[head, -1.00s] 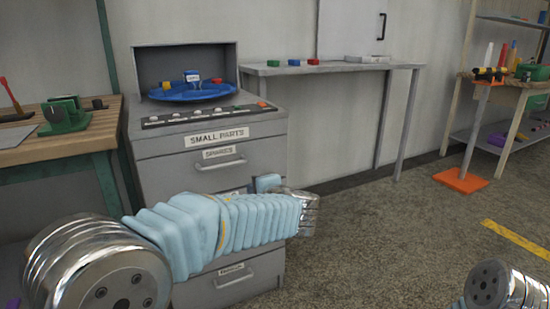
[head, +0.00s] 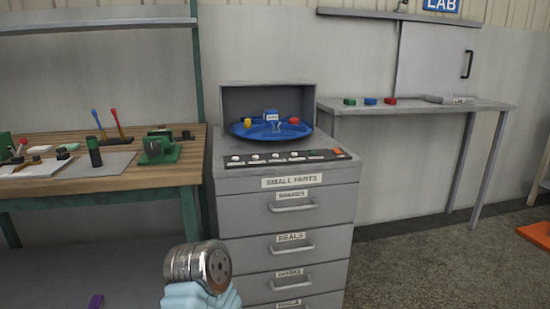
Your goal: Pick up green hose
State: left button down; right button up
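No green hose can be made out in the head view. Neither of my grippers is in view. Only a silver and light-blue link of one of my arms shows at the bottom, left of the middle, in front of the drawer cabinet (head: 340,200).
A wooden workbench (head: 110,178) at left holds a small green vise (head: 158,150) and several tools. A blue dish (head: 270,132) with small parts sits on the cabinet. A grey wall table (head: 430,110) at right holds small coloured blocks.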

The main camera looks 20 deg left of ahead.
aim_at(93, 146)
jog(key=u, duration=1.9)
